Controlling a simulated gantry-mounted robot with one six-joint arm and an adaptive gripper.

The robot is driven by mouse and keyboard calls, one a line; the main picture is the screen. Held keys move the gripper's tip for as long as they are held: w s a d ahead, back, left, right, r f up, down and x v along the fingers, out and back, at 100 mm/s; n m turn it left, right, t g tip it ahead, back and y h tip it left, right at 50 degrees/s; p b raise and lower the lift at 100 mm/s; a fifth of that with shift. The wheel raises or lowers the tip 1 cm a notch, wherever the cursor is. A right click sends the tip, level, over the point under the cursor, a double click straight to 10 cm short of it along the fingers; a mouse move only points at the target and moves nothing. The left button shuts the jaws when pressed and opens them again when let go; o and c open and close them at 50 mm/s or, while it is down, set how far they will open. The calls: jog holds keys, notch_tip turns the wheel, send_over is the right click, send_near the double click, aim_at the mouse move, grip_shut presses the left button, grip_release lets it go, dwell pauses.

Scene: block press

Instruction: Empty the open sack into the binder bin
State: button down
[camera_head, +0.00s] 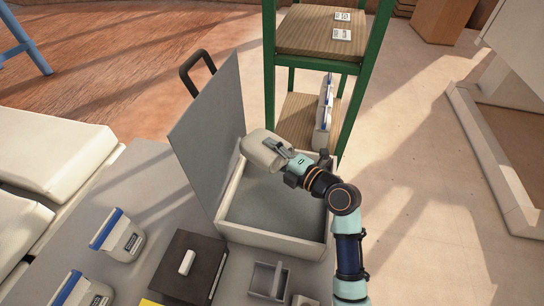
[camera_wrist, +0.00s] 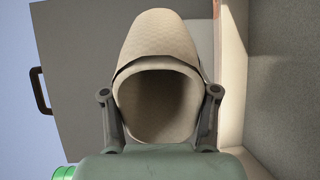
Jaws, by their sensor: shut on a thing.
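The open sack (camera_head: 262,150) is beige and rounded, held over the back of the binder bin (camera_head: 276,239). In the wrist view the sack (camera_wrist: 160,38) has its wide mouth turned toward the camera, and its inside is dark with no contents that I can make out. My gripper (camera_head: 284,157) is shut on the sack, with one finger on each side near its mouth (camera_wrist: 160,108). The bin is a pale box with grey material inside, and its grey hinged lid (camera_head: 207,125) stands open on the left.
A green-framed shelf (camera_head: 318,70) stands behind the bin, with blue-topped bags (camera_head: 325,112) on it. On the grey table are a blue-topped container (camera_head: 121,240), a dark box (camera_head: 186,267) and a small grey tray (camera_head: 268,280). The raised lid blocks the bin's left side.

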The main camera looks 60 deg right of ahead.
jog(key=shift+f+t+b, duration=0.4)
jog(key=shift+f+b, duration=0.1)
jog(key=shift+b, duration=1.4)
jog(key=shift+s+b, duration=0.15)
jog(key=shift+b, duration=0.9)
jog(key=shift+r, duration=0.1)
